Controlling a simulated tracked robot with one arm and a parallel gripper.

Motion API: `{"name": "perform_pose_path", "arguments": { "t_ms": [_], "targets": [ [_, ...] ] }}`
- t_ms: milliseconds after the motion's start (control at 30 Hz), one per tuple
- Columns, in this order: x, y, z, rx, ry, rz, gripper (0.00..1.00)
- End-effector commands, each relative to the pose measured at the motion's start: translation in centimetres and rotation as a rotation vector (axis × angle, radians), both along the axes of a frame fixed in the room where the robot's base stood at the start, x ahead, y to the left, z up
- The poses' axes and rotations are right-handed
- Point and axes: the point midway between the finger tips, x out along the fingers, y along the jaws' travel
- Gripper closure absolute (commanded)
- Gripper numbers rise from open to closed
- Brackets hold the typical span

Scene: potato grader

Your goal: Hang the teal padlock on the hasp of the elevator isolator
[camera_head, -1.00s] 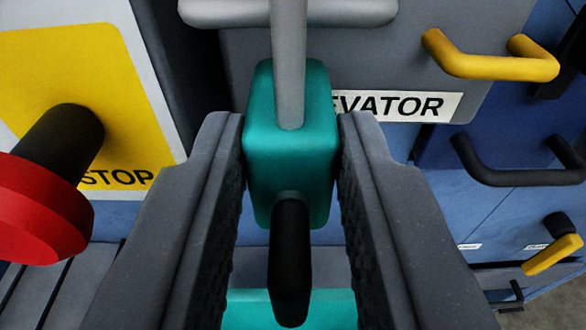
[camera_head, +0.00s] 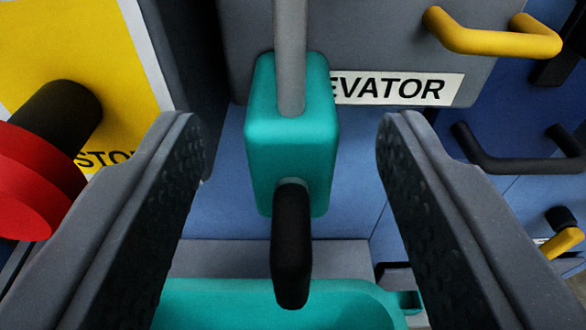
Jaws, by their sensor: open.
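The teal padlock (camera_head: 290,145) hangs upright in the middle of the view, in front of the grey elevator isolator panel (camera_head: 350,40). Its grey shackle (camera_head: 290,60) rises out of the top of the view. A black key-like piece (camera_head: 291,245) sticks out of the padlock's lower face toward me. My gripper (camera_head: 290,135) is open, with one finger on each side of the padlock and a clear gap to both. The label reading "EVATOR" (camera_head: 400,89) is partly hidden behind the padlock. The hasp cannot be made out; the shackle's upper end is out of view.
A red stop button (camera_head: 35,180) on a black stem juts out at the left, before a yellow plate (camera_head: 60,50). A yellow handle (camera_head: 490,40) and a black handle (camera_head: 520,155) stick out at the right. A teal tray-like thing (camera_head: 200,300) lies below.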

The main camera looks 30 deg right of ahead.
Motion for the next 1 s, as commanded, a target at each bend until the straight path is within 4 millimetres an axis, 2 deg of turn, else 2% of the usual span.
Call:
{"name": "perform_pose_path", "arguments": {
  "t_ms": [167,667,1000],
  "targets": [
    [-1.7,1.4,0.6,0.0,0.0,0.004,0.51],
    [-8.9,6.1,1.6,0.0,-0.001,0.004,0.51],
    [-10.4,7.0,1.6,-0.004,-0.004,0.0,0.51]
  ]
}}
